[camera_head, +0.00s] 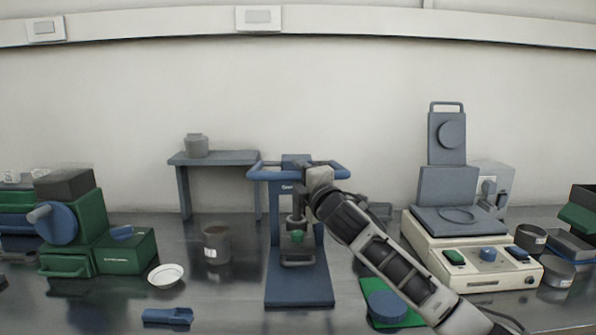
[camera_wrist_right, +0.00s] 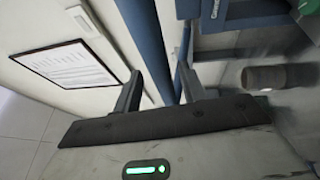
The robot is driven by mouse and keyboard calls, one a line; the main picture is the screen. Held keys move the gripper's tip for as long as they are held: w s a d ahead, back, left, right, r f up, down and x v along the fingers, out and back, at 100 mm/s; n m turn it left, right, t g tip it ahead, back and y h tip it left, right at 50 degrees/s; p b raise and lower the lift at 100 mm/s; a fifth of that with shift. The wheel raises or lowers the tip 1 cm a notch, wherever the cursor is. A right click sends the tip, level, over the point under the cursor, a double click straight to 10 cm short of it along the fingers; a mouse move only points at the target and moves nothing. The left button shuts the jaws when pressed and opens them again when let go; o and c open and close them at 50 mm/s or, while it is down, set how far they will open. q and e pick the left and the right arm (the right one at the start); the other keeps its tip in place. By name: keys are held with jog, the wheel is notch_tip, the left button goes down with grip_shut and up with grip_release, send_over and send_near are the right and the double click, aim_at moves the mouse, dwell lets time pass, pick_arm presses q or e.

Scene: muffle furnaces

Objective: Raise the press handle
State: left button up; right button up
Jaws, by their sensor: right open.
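The blue press (camera_head: 300,285) stands upright in the middle of the bench. Its blue press handle (camera_head: 268,173) spreads out to both sides near the top of the press. My right gripper (camera_head: 312,173) is at the right part of the handle, with its arm coming in from the lower right and hiding part of the press. In the right wrist view, the right gripper (camera_wrist_right: 160,78) is open, and a blue bar (camera_wrist_right: 147,45), apparently the handle, runs between its two fingers. I cannot tell whether they touch it. My left gripper is not in view.
A blue stand (camera_head: 225,158) with a grey jar is at the back left. A brown beaker (camera_head: 216,245) and a white dish (camera_head: 166,275) stand left of the press. Green machines (camera_head: 95,225) are at far left; a cream hot-plate device (camera_head: 470,258) is at right.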

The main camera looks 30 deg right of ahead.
jog(key=shift+w+d+r, duration=0.1)
jog(key=shift+w, duration=0.5)
grip_shut()
jog(key=shift+d+r, duration=0.1)
jog(key=shift+r, duration=0.05)
